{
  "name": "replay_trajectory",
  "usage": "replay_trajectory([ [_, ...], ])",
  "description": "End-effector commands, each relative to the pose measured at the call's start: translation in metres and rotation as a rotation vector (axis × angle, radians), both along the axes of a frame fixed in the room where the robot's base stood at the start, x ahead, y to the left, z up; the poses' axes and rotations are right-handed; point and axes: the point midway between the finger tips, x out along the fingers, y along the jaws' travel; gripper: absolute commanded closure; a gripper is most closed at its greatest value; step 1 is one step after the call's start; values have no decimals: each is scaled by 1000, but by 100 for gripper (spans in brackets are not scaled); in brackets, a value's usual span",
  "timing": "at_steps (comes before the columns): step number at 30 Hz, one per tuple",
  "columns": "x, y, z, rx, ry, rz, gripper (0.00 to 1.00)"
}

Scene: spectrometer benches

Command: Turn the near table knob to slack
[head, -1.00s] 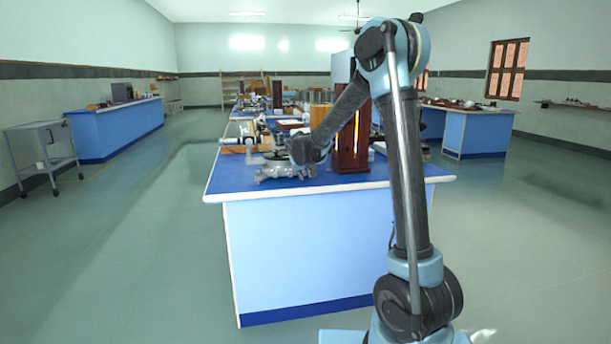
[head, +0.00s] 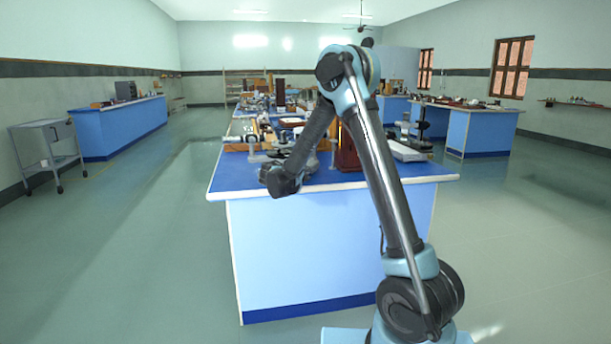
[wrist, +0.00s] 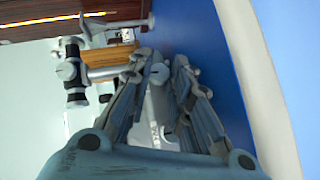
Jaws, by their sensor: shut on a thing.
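In the wrist view my gripper (wrist: 167,60) reaches in between the grey parts of a spectrometer (wrist: 75,72), with its two fingers close together. A small grey round part, apparently the near table knob (wrist: 159,72), sits between the fingertips, and the fingers are shut on it. Its marking or turned position cannot be read. In the head view my arm's wrist hangs over the near end of the blue bench (head: 232,180) and hides the gripper, the knob and most of the spectrometer.
A dark wooden lamp housing (head: 346,152) stands on the bench behind my arm, partly hidden; its wood also shows in the wrist view (wrist: 40,32). A grey trolley (head: 47,140) stands at the left wall. The floor around the bench is clear.

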Motion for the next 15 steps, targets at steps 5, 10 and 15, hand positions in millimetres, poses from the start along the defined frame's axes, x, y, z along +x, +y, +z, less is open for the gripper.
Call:
replay_trajectory([
  [5, -1, 2, -3, -66, -17, 2, 100],
  [10, -1, 2, -4, -100, -27, 2, 100],
  [15, -1, 1, -4, -111, -29, 1, 100],
])
